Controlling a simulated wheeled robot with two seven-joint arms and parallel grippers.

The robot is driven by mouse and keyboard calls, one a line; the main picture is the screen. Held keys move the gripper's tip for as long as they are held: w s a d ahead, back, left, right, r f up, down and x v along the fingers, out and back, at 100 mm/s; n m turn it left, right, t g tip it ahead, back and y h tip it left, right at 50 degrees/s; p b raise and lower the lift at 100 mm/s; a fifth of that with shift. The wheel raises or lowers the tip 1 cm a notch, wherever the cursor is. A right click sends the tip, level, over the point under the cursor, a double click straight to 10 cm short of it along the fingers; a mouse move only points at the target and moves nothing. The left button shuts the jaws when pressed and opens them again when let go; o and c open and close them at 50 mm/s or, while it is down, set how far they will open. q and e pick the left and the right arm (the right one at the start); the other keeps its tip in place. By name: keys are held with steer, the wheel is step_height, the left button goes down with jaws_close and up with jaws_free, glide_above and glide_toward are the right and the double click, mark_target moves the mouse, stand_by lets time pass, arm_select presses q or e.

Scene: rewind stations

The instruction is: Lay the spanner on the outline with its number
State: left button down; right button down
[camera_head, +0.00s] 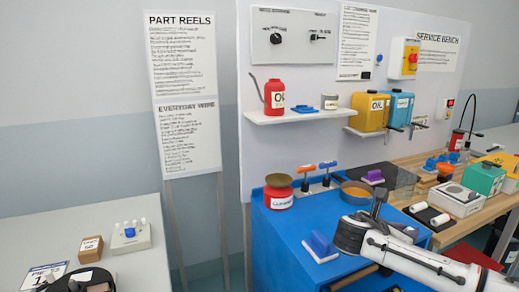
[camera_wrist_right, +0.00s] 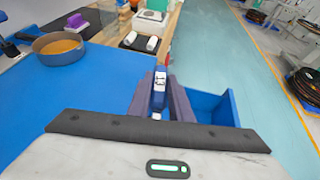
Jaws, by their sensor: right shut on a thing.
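My right gripper (camera_head: 377,205) is over the right part of the blue bench top (camera_head: 290,240). In the right wrist view the same gripper (camera_wrist_right: 160,98) is shut on a narrow blue piece with a white, dark-marked label, which I take to be the spanner (camera_wrist_right: 160,78). It is seen nearly end-on, so its length and number cannot be read. In the head view the spanner is too small or hidden to make out. No numbered outline can be made out in either view. My left gripper is not in view.
A red pot (camera_head: 278,193), a blue-handled block (camera_head: 320,245) and a round pan (camera_head: 357,192) stand on the blue top. A dark panel (camera_head: 402,180) lies behind the gripper. A wooden bench (camera_head: 445,235) at right holds rollers and boxes.

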steer(key=s+a+n+t+y, duration=0.1)
steer(key=a+n, duration=0.1)
steer(key=a, duration=0.1)
steer(key=s+a+r+n+t+y, duration=0.1)
steer(key=s+a+t+y, duration=0.1)
steer(key=s+a+r+n+t+y, duration=0.1)
steer(key=a+n, duration=0.1)
steer(key=a, duration=0.1)
steer(key=shift+s+a+r+n+t, duration=0.15)
steer(key=shift+s+a+n+t, duration=0.15)
steer(key=shift+s+a, duration=0.05)
steer(key=s+a+r+n+t+y, duration=0.2)
steer(key=s+a+r+n+y, duration=0.4)
steer(key=s+r, duration=0.4)
steer(key=shift+s+a+r+y, duration=0.35)
steer(key=shift+s+a+y, duration=0.1)
steer(key=shift+s+y, duration=0.3)
steer(key=shift+f, duration=0.15)
